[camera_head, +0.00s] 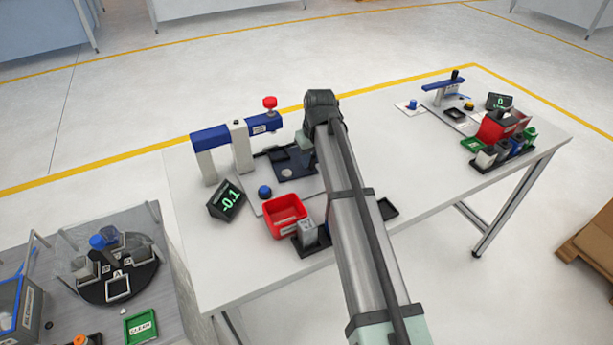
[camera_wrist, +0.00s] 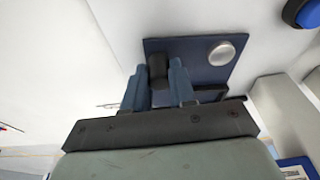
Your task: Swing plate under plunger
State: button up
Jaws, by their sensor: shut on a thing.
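The dark blue plate (camera_head: 297,176) lies low on the pale base at the right of the nearer press, with a silver disc (camera_wrist: 221,53) on it. In the wrist view the plate (camera_wrist: 200,72) carries a black upright knob (camera_wrist: 159,68). My gripper (camera_wrist: 160,80) is shut on this knob, one blue finger on each side. The plunger's red knob (camera_head: 270,103) tops the right end of the blue press arm (camera_head: 212,137). In the head view the plate's disc shows clear of that arm end. My arm hides part of the plate's right side.
A second press (camera_head: 443,88) with bins is at the table's far right. The table between is largely clear.

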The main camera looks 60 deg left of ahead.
jog(key=shift+a, duration=0.45)
jog(key=shift+w+a, duration=0.1)
jog(key=shift+a, duration=0.15)
jog(key=o, duration=0.6)
jog(key=shift+r, duration=0.1)
jog(key=shift+r, duration=3.65)
